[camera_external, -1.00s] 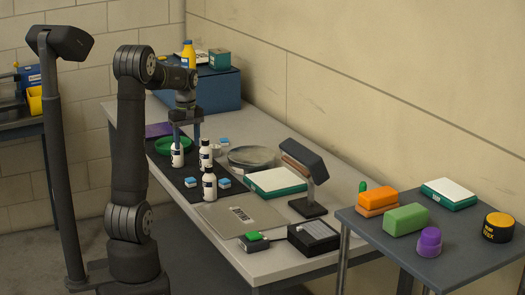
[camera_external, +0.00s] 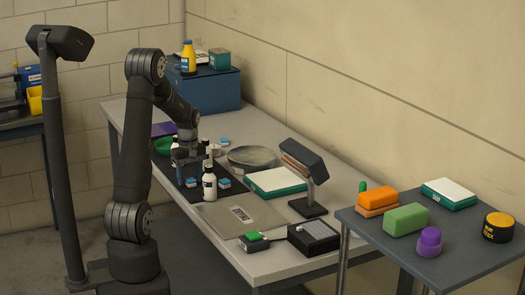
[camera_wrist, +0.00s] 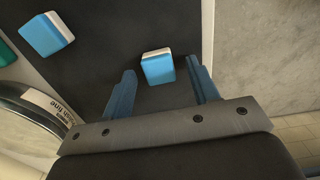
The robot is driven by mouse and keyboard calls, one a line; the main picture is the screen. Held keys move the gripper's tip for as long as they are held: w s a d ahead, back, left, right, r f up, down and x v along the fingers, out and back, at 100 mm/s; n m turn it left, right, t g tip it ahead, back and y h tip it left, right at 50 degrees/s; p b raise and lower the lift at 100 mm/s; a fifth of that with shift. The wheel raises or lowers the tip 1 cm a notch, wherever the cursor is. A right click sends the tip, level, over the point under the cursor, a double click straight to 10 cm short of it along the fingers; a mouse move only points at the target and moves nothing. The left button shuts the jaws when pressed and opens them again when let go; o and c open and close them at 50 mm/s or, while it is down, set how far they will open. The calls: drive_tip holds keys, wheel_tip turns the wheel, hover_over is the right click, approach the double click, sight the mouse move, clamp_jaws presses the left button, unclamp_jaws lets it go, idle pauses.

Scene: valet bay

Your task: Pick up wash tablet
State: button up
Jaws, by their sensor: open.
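Small blue-and-white wash tablets lie on a dark mat (camera_external: 207,194). My gripper is open and points down over the mat. In the external view my gripper (camera_external: 189,172) is low over the left tablet (camera_external: 191,182). A second tablet (camera_wrist: 46,34) is at the upper left of the wrist view.
A green ring (camera_external: 163,145), a grey dish (camera_external: 251,155) and a flat board (camera_external: 242,215) lie around.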

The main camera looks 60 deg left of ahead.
drive_tip(key=c, duration=1)
drive_tip(key=shift+c, duration=0.2)
